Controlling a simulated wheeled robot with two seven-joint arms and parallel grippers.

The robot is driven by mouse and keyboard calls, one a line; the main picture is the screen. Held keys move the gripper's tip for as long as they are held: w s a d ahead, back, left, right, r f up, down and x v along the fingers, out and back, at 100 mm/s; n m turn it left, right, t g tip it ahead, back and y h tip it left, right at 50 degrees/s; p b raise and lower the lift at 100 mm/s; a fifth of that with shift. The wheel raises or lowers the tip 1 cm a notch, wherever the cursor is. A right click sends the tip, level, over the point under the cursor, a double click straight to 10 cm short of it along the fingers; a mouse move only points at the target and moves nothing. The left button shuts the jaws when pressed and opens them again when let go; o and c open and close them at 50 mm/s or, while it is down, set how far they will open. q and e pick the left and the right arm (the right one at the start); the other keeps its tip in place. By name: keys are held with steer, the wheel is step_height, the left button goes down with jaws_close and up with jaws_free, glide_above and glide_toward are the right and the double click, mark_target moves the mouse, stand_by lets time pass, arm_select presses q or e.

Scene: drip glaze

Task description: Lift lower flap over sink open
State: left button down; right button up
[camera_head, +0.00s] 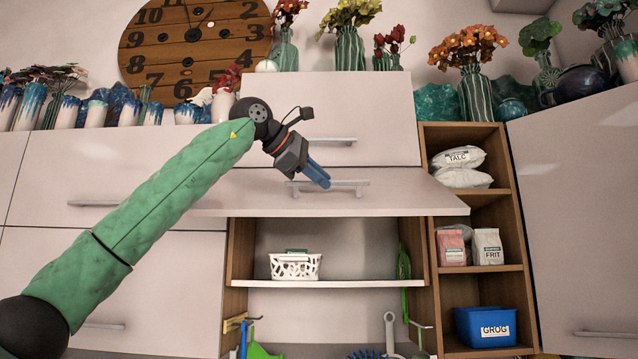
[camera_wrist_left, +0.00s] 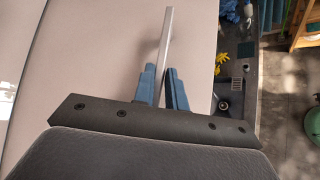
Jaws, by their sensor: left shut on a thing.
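The lower flap (camera_head: 250,190) is a pale grey panel. It is tilted outward, with the open cabinet showing beneath it. Its bar handle (camera_head: 345,185) runs along the panel near its lower edge. My left gripper (camera_head: 318,175) is at the left part of this handle, with its blue fingers shut on it. In the left wrist view the bar handle (camera_wrist_left: 166,45) passes between the blue fingers (camera_wrist_left: 164,88), with the flap (camera_wrist_left: 95,60) behind. My right gripper is not in view.
Under the flap, a shelf (camera_head: 330,284) holds a white basket (camera_head: 295,267). Open shelves (camera_head: 510,230) at the right hold bags and a blue GRUG bin (camera_head: 484,326). A door panel (camera_head: 580,200) stands at far right. Vases (camera_head: 350,48) line the cabinet top.

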arm_select(q)
steer(key=shift+a+r, duration=0.1)
steer(key=shift+r, duration=0.1)
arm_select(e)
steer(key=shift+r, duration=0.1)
arm_select(q)
steer(key=c, duration=1.7)
jaws_free()
steer(key=shift+w, duration=0.1)
steer(key=shift+c, duration=0.2)
steer(key=shift+o, duration=1.3)
steer(key=shift+w+f, duration=0.15)
steer(key=shift+w, duration=0.05)
steer(key=shift+w+f, duration=0.2)
steer(key=shift+w, duration=0.15)
steer(key=shift+s+a+r+b, duration=0.3)
steer(key=shift+s+b, duration=0.05)
steer(key=shift+s, duration=0.3)
steer(key=b+v, duration=0.2)
steer(key=v, duration=0.4)
steer(key=shift+w+a+b, duration=0.15)
steer(key=shift+a+b, duration=0.15)
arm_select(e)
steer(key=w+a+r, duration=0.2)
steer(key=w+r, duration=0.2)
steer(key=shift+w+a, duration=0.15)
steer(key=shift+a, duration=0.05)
arm_select(q)
steer(key=shift+r, duration=0.1)
